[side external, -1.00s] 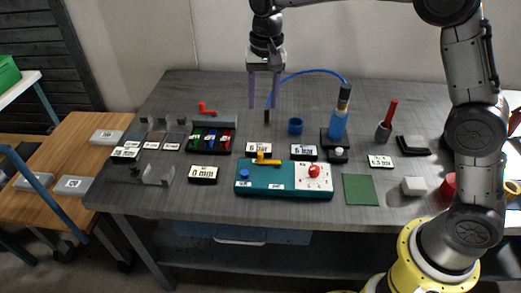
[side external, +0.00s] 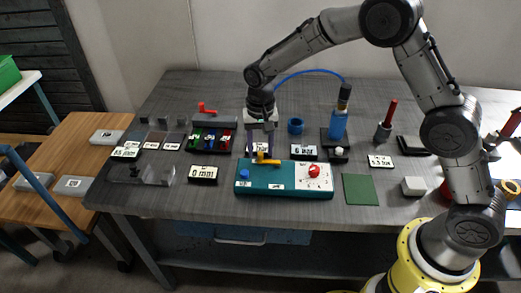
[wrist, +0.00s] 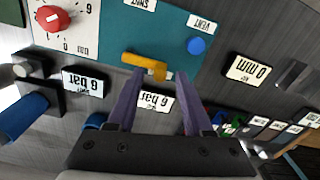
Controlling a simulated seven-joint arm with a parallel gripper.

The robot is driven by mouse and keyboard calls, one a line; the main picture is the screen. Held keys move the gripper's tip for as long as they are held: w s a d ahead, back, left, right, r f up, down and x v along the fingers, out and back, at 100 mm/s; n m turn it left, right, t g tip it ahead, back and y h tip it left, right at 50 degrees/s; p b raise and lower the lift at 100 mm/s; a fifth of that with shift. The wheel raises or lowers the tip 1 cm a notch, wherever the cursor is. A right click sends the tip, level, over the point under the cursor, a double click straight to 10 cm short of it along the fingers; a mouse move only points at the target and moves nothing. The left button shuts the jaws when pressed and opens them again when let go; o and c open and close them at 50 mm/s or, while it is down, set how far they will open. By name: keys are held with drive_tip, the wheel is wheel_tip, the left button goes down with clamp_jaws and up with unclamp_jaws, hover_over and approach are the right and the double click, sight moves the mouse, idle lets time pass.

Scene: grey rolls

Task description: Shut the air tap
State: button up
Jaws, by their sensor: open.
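The yellow tap lever (side external: 266,160) is on the teal panel (side external: 270,180), near its back edge. In the wrist view the yellow lever (wrist: 140,61) runs sideways, and its rounded pivot end lies just past my fingertips. My gripper (side external: 260,151) is open and points down at the lever. In the wrist view my gripper (wrist: 161,76) shows two purple fingers spread apart with nothing held between them. I cannot tell whether they touch the lever. The panel also carries a blue button (wrist: 197,46) and a red knob (wrist: 50,18) on a white dial.
Two "6 bar" displays (side external: 304,152) stand behind the panel, one partly hidden by my fingers. A blue cylinder (side external: 338,124) with a hose is behind right. A "0 mm" display (side external: 203,173) is left, a green mat (side external: 360,190) right.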

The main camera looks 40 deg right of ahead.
drive_tip(key=shift+f, duration=0.55)
clamp_jaws()
